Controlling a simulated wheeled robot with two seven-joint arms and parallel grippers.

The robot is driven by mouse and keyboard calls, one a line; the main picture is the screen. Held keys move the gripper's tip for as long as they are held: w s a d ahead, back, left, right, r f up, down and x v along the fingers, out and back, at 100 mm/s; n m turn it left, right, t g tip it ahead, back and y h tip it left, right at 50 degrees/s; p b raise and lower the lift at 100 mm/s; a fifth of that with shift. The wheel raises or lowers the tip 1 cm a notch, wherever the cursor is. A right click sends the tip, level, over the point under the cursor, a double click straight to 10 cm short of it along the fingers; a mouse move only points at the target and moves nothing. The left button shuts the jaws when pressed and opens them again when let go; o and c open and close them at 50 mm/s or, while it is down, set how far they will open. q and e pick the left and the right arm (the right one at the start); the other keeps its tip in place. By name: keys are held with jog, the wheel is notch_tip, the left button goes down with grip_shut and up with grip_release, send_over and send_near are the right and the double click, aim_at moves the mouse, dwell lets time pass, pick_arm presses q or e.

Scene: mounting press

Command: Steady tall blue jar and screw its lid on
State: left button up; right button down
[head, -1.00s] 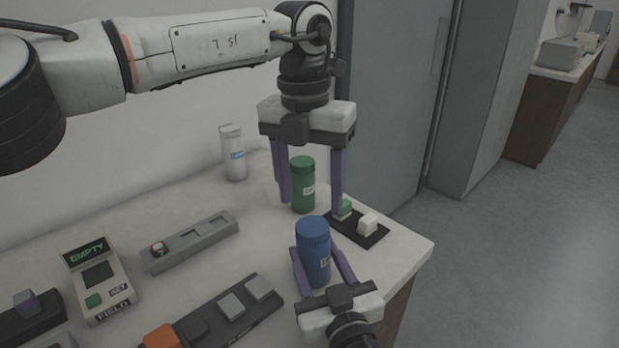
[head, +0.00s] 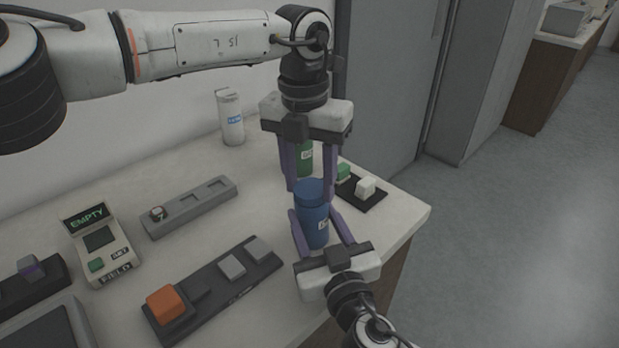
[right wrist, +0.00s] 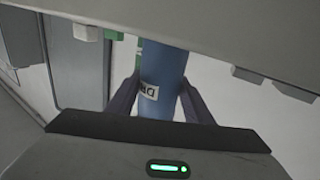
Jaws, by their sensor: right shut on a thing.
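The tall blue jar (head: 314,228) stands upright near the counter's right front, its labelled body also in the right wrist view (right wrist: 163,70). Its blue lid (head: 313,190) sits on top; how tightly it is seated I cannot tell. My right gripper (head: 320,232) is shut on the jar's body from the front, one finger on each side. My left gripper (head: 309,190) points down from above, its purple fingers on either side of the lid. Whether they touch the lid I cannot tell.
A green jar (head: 304,158) stands close behind the left gripper's fingers. A dark pad (head: 374,200) with a green and a white block lies to the right. A white bottle (head: 231,118) stands at the back. A grey slotted rack (head: 190,207) and a dark button panel (head: 215,290) lie left.

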pick_arm(q)
jog(key=shift+m, duration=0.9)
pick_arm(e)
jog(key=shift+d+f, duration=0.1)
jog(key=shift+f, duration=0.25)
pick_arm(q)
jog(key=o, duration=1.3)
jog(key=shift+c, duration=0.2)
notch_tip(320, 180, up, 12)
jog(key=shift+s+a, duration=0.2)
jog(key=shift+a, duration=0.1)
pick_arm(e)
jog(key=c, duration=0.9)
grip_release()
jog(key=shift+o, duration=0.4)
jog(key=shift+r, duration=0.15)
